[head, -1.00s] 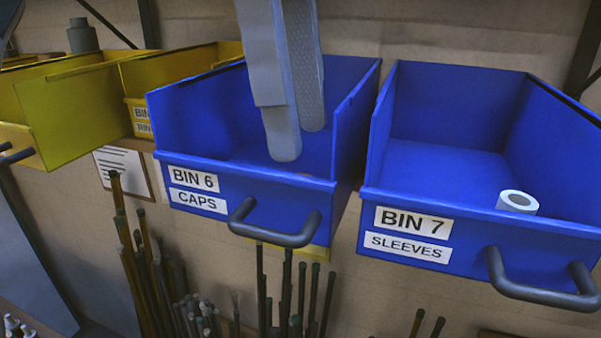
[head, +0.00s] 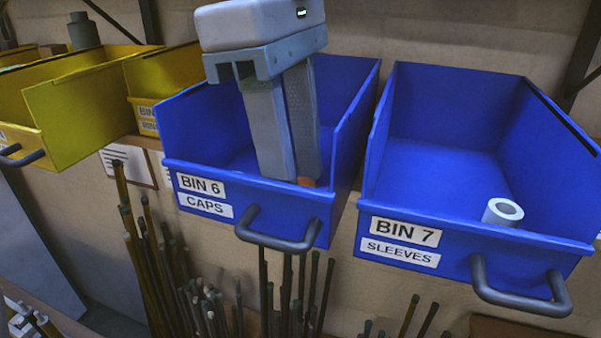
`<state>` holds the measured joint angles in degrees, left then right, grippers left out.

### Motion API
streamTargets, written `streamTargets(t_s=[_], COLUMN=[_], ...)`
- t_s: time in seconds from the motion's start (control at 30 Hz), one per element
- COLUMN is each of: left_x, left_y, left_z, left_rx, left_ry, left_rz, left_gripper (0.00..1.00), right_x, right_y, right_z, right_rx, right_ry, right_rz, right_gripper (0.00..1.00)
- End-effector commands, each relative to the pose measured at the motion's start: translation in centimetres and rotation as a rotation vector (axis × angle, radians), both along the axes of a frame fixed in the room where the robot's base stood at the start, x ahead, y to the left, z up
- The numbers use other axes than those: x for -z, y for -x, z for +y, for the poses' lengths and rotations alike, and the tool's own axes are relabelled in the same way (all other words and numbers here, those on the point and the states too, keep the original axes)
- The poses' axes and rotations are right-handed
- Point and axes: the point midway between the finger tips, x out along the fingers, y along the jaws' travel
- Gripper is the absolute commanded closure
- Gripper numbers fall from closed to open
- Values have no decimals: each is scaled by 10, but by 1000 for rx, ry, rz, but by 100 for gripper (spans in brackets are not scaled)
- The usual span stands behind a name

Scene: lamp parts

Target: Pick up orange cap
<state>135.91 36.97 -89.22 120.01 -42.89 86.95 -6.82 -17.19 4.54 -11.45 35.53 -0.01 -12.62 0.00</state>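The orange cap (head: 307,182) shows only as a small orange patch low in the blue bin marked BIN 6 CAPS (head: 345,130), just behind its front wall. My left gripper (head: 290,178) reaches down into this bin from above, its fingers pointing down. The fingers are apart; the textured inner pad of the farther finger shows beside the nearer one. The fingertips are at the cap, which is partly hidden by the fingers and the front wall. Whether they touch it I cannot tell. My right gripper is not in view.
To the right, blue BIN 7 SLEEVES (head: 425,165) holds a white sleeve (head: 502,212). Yellow bins (head: 85,105) stand to the left. The BIN 6 side walls rise close around the gripper, and a dark handle (head: 278,240) sticks out in front. Several thin rods stand below.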

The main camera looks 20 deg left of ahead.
Motion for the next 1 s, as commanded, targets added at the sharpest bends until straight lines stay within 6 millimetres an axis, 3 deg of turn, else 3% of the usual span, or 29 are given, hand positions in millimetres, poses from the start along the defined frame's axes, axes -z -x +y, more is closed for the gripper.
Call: streamTargets(t_s=[0.53, 0.7, 1.0], left_x=[4, 4, 4], left_y=[0, 0, 0], left_z=[-1, -1, -1], left_rx=[0, 0, 0], left_ry=[2, 1, 1], left_rz=[0, 0, 0], left_gripper=[58, 98, 99], right_x=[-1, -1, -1], right_y=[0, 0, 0], right_z=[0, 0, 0], right_rx=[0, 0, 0], right_ry=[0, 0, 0], right_rz=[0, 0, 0], right_gripper=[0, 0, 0])
